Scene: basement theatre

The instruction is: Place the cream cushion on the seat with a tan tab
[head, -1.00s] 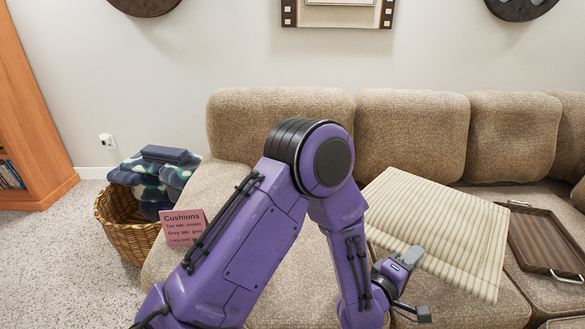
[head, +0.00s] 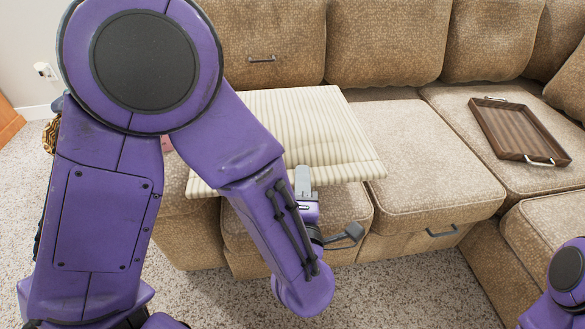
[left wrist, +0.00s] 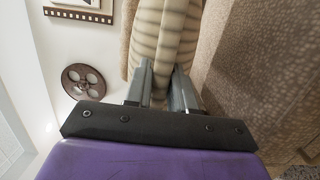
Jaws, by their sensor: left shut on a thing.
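The cream cushion (head: 290,120), with thin stripes, is over the left seat of the brown sofa in the head view. My left gripper (head: 306,180) is shut on its near edge. In the left wrist view, both fingers (left wrist: 163,85) close around the striped cushion (left wrist: 160,40). The cushion lies nearly flat, and I cannot tell whether it touches the seat. The middle seat (head: 415,160) is bare. I cannot make out a tan tab; my left arm hides part of the left side. My right gripper is out of view.
A brown wooden tray (head: 515,130) lies on the seat further right. Dark handles show on the left backrest (head: 262,59) and on the middle seat's front (head: 442,232). A sliver of a pink card (head: 167,145) shows behind my left arm. Carpet (head: 400,295) is clear in front.

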